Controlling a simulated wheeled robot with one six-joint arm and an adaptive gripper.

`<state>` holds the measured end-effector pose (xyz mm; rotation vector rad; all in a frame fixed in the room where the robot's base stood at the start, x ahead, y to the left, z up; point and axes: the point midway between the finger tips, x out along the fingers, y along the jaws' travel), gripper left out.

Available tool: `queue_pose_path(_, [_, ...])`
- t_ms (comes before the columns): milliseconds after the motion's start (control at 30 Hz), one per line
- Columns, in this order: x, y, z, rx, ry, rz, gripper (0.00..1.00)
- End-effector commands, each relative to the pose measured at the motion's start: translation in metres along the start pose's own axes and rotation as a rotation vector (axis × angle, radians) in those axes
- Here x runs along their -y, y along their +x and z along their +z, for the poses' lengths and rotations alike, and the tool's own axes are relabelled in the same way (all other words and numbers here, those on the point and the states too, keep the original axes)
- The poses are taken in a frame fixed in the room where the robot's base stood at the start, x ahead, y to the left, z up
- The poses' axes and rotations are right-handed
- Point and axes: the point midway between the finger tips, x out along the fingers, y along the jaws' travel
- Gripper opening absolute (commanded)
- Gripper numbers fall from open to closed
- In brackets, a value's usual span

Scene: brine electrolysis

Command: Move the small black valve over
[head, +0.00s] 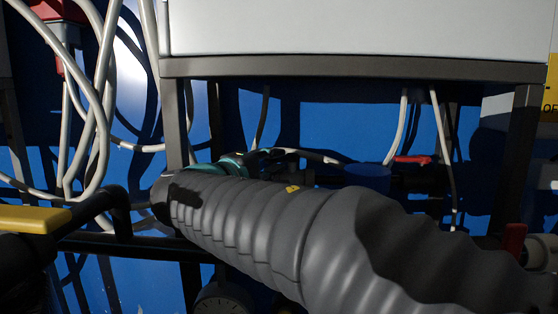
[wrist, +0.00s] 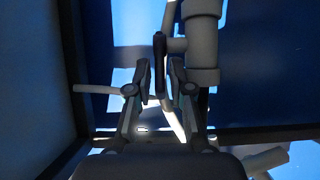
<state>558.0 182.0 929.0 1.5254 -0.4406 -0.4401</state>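In the wrist view, the small black valve (wrist: 159,60) shows as a narrow, upright dark handle beside a grey pipe (wrist: 203,45). My gripper (wrist: 160,75) has its two fingers apart, one on each side of the handle. A small gap shows between the handle and each finger, so I see no firm hold. In the head view, my thick grey arm covers the middle, and the gripper's fingers and the black handle cannot be made out there.
A large white box on a grey frame (head: 360,68) hangs above my arm. White cables (head: 100,110) loop at the left. A yellow handle (head: 35,219) is at lower left. Red handles (head: 412,159) sit at right. A dark round gauge (head: 222,302) is below my arm.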

Motion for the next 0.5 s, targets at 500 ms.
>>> queue_pose_path(500, [0.0001, 0.0142, 0.0, 0.0, 0.0, 0.0, 0.13])
